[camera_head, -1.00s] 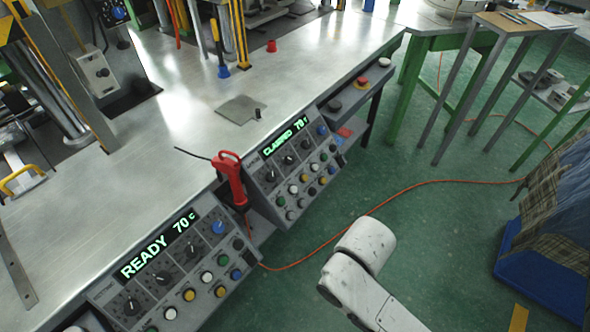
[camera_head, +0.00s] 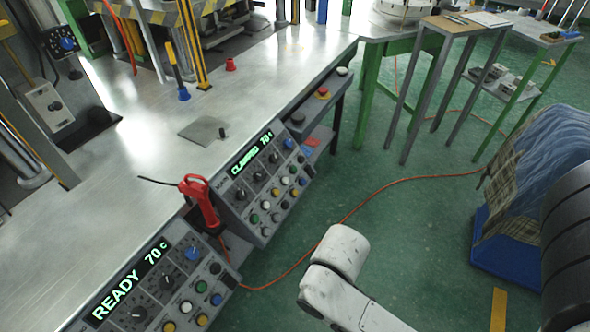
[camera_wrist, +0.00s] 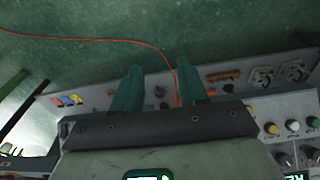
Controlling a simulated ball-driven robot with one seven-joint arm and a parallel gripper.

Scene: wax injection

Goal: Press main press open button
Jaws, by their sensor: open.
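In the head view, two grey control panels hang on the bench front. The near panel (camera_head: 150,290) reads "READY 70 c", and the farther panel (camera_head: 262,185) reads "CLAMPED 70". Both carry dark knobs and coloured buttons. I cannot tell which button opens the main press. In the wrist view my gripper (camera_wrist: 157,82) is open and empty, with two green fingers apart. Beyond the fingers is a grey panel surface with several small fittings. A panel corner with coloured buttons (camera_wrist: 271,128) shows at the right. The gripper is not visible in the head view.
A red handheld tool (camera_head: 200,203) hangs between the panels. An orange cable (camera_head: 350,213) runs over the green floor. A side shelf holds a red-topped button (camera_head: 323,93). A blue bin (camera_head: 505,255) with cloth stands at the right.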

